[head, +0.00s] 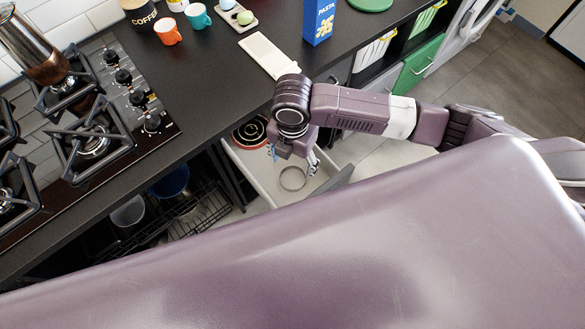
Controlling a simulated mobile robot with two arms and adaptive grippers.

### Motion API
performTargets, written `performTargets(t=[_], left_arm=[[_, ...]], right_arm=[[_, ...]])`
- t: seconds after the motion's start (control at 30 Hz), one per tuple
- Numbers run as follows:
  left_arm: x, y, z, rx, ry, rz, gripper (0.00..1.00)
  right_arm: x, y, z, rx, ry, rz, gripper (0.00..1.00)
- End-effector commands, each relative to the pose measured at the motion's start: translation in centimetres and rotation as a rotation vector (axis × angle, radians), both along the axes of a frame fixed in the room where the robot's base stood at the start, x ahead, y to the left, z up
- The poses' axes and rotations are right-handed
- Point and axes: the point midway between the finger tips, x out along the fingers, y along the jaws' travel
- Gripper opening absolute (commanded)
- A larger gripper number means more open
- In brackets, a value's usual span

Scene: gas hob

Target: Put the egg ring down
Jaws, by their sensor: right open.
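The egg ring (282,184), a thin metal hoop, shows in the head view inside the open pale drawer (258,183), below the counter edge. It appears to lie on the drawer floor. My right gripper (312,166) is open at the upper right of the ring, with its fingers pointing down close to the ring's edge. Whether a fingertip touches the ring I cannot tell. My right arm hides part of the drawer's far side. My left gripper is not in view.
A dark round item with red around it (251,131) is at the drawer's far left. The black counter (215,75) bears a white board (268,55), a blue pasta box (318,20) and cups. The gas hob (92,145) is at left. A wire rack (195,213) stands below.

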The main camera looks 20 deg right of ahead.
Motion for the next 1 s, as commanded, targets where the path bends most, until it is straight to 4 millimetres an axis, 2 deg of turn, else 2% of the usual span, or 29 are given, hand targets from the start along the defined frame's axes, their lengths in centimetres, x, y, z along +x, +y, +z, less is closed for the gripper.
performTargets(t=[0.1, 0.3, 0.9, 1.0], left_arm=[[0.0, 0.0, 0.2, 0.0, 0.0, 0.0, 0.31], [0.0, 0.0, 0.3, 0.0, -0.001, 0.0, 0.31], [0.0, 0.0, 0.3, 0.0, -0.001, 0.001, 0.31], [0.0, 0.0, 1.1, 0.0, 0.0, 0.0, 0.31]], right_arm=[[0.1, 0.0, 2.2, 0.001, -0.002, 0.001, 0.64], [0.0, 0.0, 4.0, 0.0, 0.0, 0.0, 0.64], [0.0, 0.0, 4.2, -0.001, 0.001, 0.0, 0.64], [0.0, 0.0, 5.0, -0.001, 0.001, 0.0, 0.64]])
